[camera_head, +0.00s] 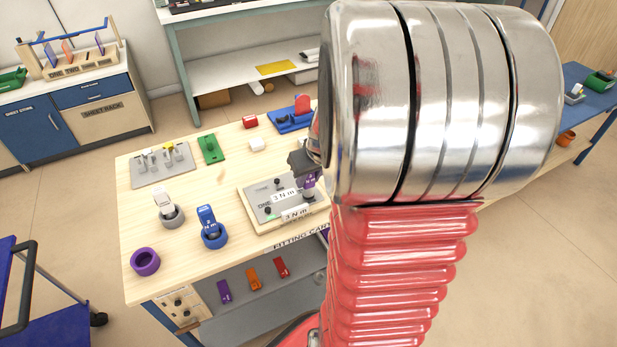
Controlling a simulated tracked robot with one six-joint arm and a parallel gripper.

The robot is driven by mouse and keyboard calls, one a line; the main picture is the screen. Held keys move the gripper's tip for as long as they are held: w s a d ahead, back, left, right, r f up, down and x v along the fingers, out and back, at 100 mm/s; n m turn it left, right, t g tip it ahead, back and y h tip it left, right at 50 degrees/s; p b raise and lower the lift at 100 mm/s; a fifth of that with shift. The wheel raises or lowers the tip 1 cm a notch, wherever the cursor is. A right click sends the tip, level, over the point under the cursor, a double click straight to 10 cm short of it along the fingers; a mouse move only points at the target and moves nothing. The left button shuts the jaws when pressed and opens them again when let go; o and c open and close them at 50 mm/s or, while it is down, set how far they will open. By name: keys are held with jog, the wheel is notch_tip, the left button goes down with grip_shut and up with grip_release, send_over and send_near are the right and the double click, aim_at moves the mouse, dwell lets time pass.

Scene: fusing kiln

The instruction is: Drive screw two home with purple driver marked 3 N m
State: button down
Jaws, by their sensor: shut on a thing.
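My gripper (301,163) is shut on the purple driver (308,184), whose upper part shows below the dark jaws. It holds the driver over the right side of a grey plate (262,193) on a pale wooden base. White labels reading 3 N m (284,196) lie on the plate and at its front edge, and part of the word ONE shows at its left. Two small dark-topped parts show on the plate. The driver's tip and screw two cannot be made out, and my arm hides what lies to the right. The empty purple ring holder (145,262) stands at the table's front left.
A white driver (163,201) stands in a grey ring and a blue driver (207,217) in a blue ring, left of the plate. A tray of small parts (160,169), a green item (209,149) and a blue fixture (290,120) lie farther back. A blue cart is at the lower left.

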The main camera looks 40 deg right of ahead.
jog(key=shift+s, duration=0.1)
dwell(0.5)
jog(key=shift+r, duration=2.45)
